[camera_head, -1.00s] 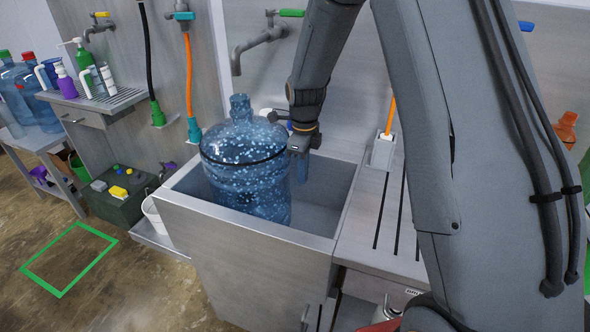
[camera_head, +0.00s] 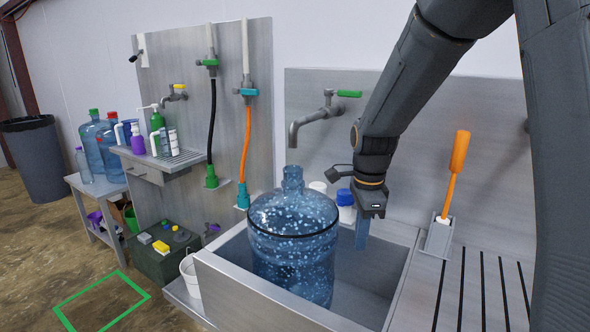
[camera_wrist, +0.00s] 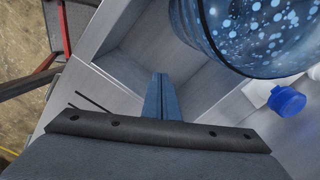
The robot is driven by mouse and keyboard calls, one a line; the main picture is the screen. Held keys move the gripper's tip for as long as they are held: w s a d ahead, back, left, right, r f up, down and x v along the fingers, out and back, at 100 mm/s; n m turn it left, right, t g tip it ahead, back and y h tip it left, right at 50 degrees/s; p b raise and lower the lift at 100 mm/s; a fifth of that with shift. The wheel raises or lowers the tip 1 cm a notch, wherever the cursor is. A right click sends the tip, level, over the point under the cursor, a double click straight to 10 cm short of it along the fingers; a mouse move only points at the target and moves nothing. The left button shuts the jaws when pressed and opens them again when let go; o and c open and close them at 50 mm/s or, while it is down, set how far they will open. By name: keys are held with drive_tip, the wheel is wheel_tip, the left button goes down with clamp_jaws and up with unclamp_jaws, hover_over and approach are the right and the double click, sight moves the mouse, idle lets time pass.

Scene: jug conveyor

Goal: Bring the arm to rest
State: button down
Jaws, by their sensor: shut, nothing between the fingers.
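My gripper (camera_head: 362,234) hangs over the right part of the metal sink (camera_head: 385,296), fingers pointing down, just right of the large blue jug. Its fingers are shut with nothing between them; they also show in the wrist view (camera_wrist: 158,98). The blue jug (camera_head: 292,262) stands upright in the sink, speckled with pale spots and uncapped. In the wrist view the jug (camera_wrist: 255,32) fills the top right, apart from the fingers. My arm reaches down from the top right in the head view.
A tap with a green handle (camera_head: 322,115) juts out above the jug. A blue-capped bottle (camera_head: 346,204) stands behind the sink. An orange-handled brush (camera_head: 455,170) stands in a holder at right. Several blue jugs (camera_head: 92,140) stand on a side table at left.

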drive_tip(key=s+f+n, duration=0.1)
drive_tip(key=s+n, duration=0.4)
drive_tip(key=n, duration=0.1)
drive_tip(key=s+d+f+n, duration=0.1)
drive_tip(key=s+n, duration=0.5)
drive_tip(key=s+f+n+t, duration=0.1)
drive_tip(key=s+n, duration=0.4)
drive_tip(key=n, duration=0.1)
drive_tip(key=shift+s+d+f, duration=0.15)
drive_tip(key=shift+s+f, duration=0.15)
drive_tip(key=shift+f, duration=0.1)
